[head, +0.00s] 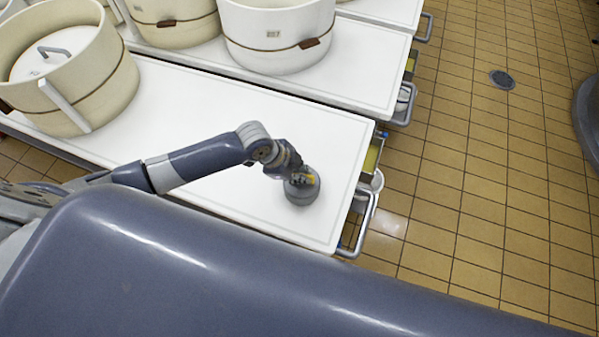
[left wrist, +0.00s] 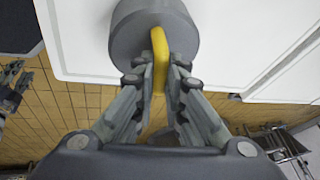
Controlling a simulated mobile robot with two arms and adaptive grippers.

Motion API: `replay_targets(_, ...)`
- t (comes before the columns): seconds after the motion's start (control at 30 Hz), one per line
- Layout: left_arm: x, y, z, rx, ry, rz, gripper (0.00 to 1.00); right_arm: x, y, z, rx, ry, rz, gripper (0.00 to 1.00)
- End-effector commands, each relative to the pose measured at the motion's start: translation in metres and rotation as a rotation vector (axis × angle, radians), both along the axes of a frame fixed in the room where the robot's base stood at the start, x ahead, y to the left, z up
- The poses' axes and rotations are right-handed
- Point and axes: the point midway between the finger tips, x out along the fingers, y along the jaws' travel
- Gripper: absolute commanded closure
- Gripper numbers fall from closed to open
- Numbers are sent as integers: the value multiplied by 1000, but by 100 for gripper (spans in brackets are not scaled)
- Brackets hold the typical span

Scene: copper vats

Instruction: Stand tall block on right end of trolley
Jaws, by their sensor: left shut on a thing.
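A grey round block (head: 303,192) with a yellow handle is at the right end of the nearest white trolley top (head: 335,140). The block (left wrist: 135,32) and its yellow handle (left wrist: 160,52) also show in the left wrist view. My left gripper (head: 298,178) is shut on the yellow handle, and its fingers (left wrist: 160,85) close on it from both sides. Whether the block's underside touches the trolley top is hidden. A dark jointed part at the left edge of the left wrist view looks like my right gripper (left wrist: 12,88); its jaw state is unclear.
A large cream vat (head: 95,80) stands on the left part of the same trolley. More cream vats (head: 280,35) stand on the trolley behind. A grey handle rail (head: 362,222) juts from the trolley's right end. Tiled floor (head: 480,180) lies open to the right.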

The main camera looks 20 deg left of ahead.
Motion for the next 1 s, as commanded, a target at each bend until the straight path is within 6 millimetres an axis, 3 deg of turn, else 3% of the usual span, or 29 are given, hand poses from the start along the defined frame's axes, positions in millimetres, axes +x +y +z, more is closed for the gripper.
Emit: replay_targets(1.0, 3, -2, -5, -6, -7, 0, 100, 0, -3, -4, -4, 0, -1, 60)
